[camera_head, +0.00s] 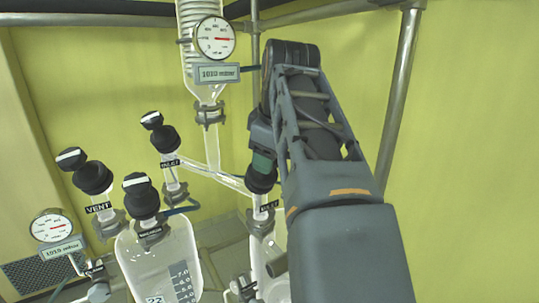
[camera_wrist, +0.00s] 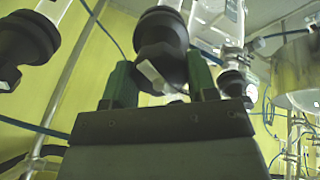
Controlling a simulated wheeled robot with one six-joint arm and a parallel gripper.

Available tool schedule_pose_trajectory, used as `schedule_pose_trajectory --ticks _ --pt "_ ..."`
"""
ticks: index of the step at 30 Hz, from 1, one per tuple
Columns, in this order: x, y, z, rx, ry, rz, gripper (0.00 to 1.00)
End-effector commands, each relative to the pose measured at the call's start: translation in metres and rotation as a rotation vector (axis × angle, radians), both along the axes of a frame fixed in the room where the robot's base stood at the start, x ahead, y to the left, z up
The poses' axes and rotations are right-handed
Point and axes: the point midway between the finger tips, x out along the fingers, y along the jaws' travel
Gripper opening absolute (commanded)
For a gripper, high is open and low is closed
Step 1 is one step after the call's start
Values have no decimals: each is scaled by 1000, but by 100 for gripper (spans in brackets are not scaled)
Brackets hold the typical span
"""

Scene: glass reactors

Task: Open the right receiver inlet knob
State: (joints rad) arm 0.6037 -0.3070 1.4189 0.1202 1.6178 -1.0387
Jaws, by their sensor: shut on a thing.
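The right receiver inlet knob (camera_head: 261,181) is black and sits on a glass valve at the right receiver, above a partly hidden label. My gripper (camera_head: 263,158) comes down on it from above and covers its top. In the wrist view my gripper's two green fingers (camera_wrist: 160,83) stand on either side of the black knob (camera_wrist: 162,42) and are shut on it. A white handle bar on the knob shows tilted between the fingers. The right receiver (camera_head: 268,262) is mostly hidden behind my arm.
Another inlet knob (camera_head: 165,138), a vent knob (camera_head: 92,177) and a knob on the left receiver (camera_head: 141,196) stand to the left. A gauge (camera_head: 215,38) hangs above beside the glass column. A metal post (camera_head: 399,90) rises at the right.

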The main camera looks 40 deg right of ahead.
Motion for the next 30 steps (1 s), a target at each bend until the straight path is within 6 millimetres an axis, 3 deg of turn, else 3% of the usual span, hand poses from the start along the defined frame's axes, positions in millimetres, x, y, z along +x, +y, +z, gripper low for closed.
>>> schedule_pose_trajectory --ticks 19,20,27,30 --pt "0 0 0 -22 3 36 29" --pt "0 0 0 -22 3 36 55" --pt "0 0 0 -22 3 36 78" --pt "0 0 0 -22 3 36 78"
